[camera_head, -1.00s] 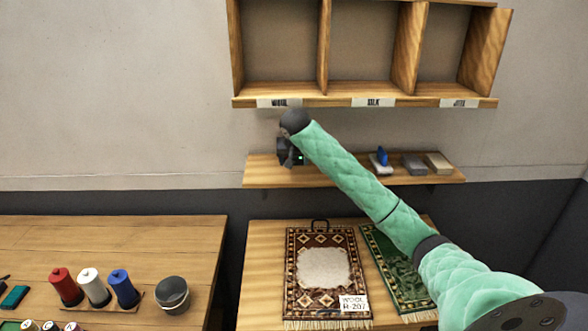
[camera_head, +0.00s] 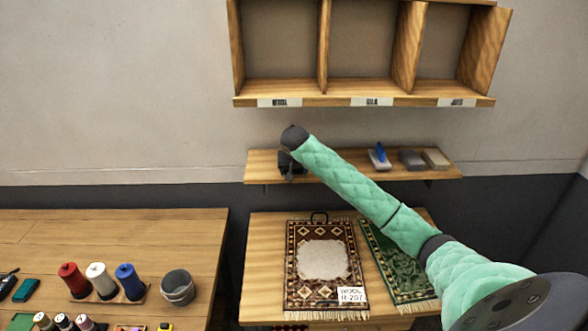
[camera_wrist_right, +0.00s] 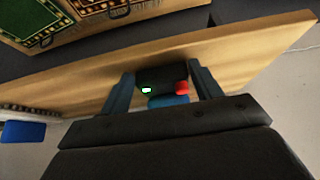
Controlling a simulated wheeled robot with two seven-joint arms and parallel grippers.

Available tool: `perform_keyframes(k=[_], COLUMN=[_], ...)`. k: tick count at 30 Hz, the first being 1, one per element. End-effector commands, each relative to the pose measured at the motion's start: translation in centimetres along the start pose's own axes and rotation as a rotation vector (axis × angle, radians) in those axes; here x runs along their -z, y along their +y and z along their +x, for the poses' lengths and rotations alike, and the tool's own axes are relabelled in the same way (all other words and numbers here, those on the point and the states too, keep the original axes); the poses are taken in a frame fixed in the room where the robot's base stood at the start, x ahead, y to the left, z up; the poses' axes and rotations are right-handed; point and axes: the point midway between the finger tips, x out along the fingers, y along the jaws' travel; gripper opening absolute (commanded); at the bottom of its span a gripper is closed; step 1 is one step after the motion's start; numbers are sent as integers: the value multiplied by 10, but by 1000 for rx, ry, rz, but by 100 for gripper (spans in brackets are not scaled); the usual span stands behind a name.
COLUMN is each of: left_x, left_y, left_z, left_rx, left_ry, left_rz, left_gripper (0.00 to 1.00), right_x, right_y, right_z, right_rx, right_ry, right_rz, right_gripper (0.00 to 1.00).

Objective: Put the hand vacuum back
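My right gripper (camera_wrist_right: 164,88) is at the left end of the wall shelf, one finger on each side of a dark unit (camera_wrist_right: 160,76). The unit has a lit green light, a red button and a blue part (camera_wrist_right: 168,101) nearer the palm. This looks like the hand vacuum at its holder, but I cannot tell the two apart. Narrow gaps show between the fingers and the blue part, so the gripper looks open around it. In the head view, my right forearm and wrist hide most of that spot. My left gripper is not in view.
The shelf (camera_head: 340,173) also holds a blue-topped tool (camera_head: 379,158) and blocks (camera_head: 412,160) to the right. A cubby rack (camera_head: 365,101) hangs above. Below, rugs (camera_head: 325,290) lie on a table. Thread spools (camera_head: 100,280) and a bucket (camera_head: 177,288) stand on the left table.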

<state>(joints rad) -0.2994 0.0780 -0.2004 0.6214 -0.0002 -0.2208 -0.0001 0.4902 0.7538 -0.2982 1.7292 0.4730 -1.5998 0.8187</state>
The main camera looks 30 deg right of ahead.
Motion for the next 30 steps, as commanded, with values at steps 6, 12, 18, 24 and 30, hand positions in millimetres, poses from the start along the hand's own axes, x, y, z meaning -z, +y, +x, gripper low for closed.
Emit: perform_keyframes(k=[6, 12, 18, 24, 30], left_x=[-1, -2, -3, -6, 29], left_y=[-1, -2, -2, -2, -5], left_z=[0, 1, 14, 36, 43], left_rx=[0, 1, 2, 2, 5], left_ry=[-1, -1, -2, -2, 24], left_rz=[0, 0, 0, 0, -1], left_gripper=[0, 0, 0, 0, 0], right_x=[0, 0, -1, -2, -1], right_y=[0, 0, 0, 0, -1], right_z=[0, 0, -14, -48, -84], right_rx=[0, 0, 2, 2, 2], right_ry=[-1, 0, 2, 4, 2], right_rz=[0, 0, 0, 0, 0], right_gripper=[85, 85, 85, 85, 85])
